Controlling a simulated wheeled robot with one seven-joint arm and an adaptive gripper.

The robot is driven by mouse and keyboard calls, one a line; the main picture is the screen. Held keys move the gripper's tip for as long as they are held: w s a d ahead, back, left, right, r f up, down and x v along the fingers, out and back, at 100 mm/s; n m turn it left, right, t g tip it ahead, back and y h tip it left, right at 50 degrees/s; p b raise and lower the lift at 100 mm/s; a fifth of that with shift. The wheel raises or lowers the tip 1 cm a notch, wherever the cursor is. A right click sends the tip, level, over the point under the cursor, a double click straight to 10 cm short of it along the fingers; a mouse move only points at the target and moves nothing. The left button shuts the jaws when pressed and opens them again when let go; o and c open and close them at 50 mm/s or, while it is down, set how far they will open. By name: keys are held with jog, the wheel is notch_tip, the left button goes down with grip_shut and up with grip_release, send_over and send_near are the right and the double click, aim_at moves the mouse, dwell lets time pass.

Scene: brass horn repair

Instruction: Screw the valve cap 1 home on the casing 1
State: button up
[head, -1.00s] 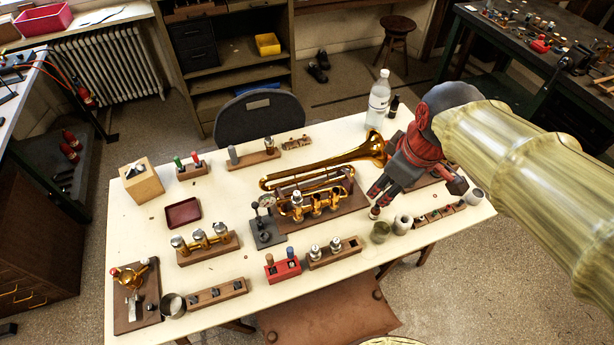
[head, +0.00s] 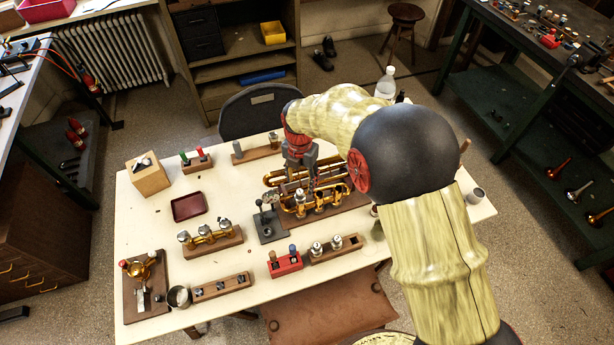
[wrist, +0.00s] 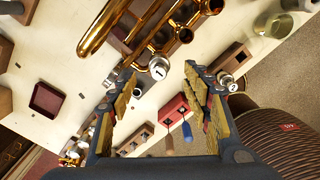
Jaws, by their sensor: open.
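The brass horn (head: 328,210) lies on a wooden board in the middle of the bench, with its valve casings upright. A silver cap (head: 300,196) sits at the top of the leftmost casing; I cannot tell how far it is screwed down. In the wrist view the silver cap (wrist: 159,68) shows beyond the fingertips. The other two casings (wrist: 185,35) show open brass tops. My gripper (head: 308,184) points down above the horn. Its fingers (wrist: 158,84) are open and empty, one on either side of the line to the cap, apparently not touching it.
A dark gauge stand (head: 267,225) stands close left of the horn. A red block (head: 285,264) and a wooden block with silver parts (head: 336,248) stand in front. A maroon tray (head: 189,206) lies left.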

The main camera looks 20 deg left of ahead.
aim_at(302, 191)
jog(key=shift+a+f+b, duration=0.1)
jog(key=shift+f+b, duration=0.25)
jog(key=shift+f, duration=3.75)
jog(key=shift+c, duration=0.8)
grip_shut()
jog(key=m, duration=0.4)
jog(key=shift+s+m, duration=0.1)
jog(key=shift+m, duration=0.4)
jog(key=m, duration=0.2)
jog(key=shift+d+m, duration=0.2)
jog(key=shift+m, duration=0.2)
jog(key=shift+s+m, duration=0.1)
jog(key=shift+m, duration=1)
